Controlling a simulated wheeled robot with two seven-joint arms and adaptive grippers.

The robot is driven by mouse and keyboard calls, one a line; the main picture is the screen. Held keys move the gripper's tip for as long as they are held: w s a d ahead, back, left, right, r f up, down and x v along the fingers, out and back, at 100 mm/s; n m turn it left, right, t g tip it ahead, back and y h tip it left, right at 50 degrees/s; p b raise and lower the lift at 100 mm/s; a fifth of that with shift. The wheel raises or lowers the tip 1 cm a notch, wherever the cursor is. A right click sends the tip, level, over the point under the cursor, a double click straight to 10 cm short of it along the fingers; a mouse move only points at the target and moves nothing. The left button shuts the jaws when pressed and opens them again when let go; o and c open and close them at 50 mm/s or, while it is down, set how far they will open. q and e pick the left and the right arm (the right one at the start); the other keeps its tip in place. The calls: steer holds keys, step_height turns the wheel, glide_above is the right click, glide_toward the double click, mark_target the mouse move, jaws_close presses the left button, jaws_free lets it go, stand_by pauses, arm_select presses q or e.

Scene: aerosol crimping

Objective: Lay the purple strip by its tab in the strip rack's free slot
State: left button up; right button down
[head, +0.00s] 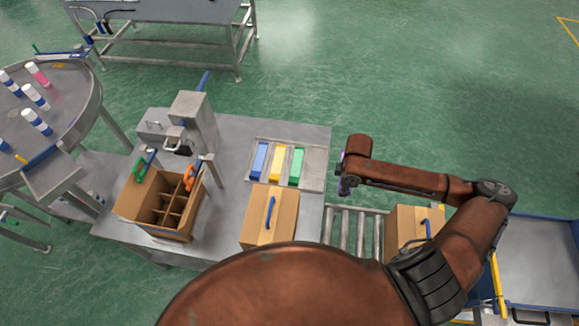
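The strip rack (319,172) lies on the grey table, with a blue strip (259,160), a yellow strip (277,163) and a green strip (296,166) side by side. Its rightmost slot (311,168) is bare. My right gripper (344,178) is just right of the rack, past the table edge, with its fingers mostly hidden under my wrist. Purple parts, seemingly the purple strip (345,188), show at the gripper with nothing else visibly carrying them, so it appears held. Its tab cannot be made out. My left gripper is out of view.
A closed carton (284,217) stands in front of the rack. An open divided carton (148,199) and a grey press (194,118) stand to the left. A roller conveyor (345,231) carries another carton (401,228) at right. Floor is clear behind the rack.

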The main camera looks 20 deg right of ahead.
steer(key=w+a+f, duration=0.1)
steer(key=w, duration=0.2)
glide_above(311, 188)
steer(key=f, duration=0.8)
steer(key=shift+s+d, duration=0.15)
steer(key=shift+s, duration=0.25)
steer(key=shift+w+f, duration=0.35)
steer(key=shift+f, duration=0.05)
steer(key=shift+a+f, duration=0.2)
steer(key=shift+f, duration=1.45)
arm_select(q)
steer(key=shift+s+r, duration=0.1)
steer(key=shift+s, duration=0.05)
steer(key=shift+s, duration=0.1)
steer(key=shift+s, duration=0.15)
arm_select(e)
steer(key=c, duration=2.6)
jaws_free()
steer(key=shift+f, duration=0.1)
steer(key=shift+c, duration=0.2)
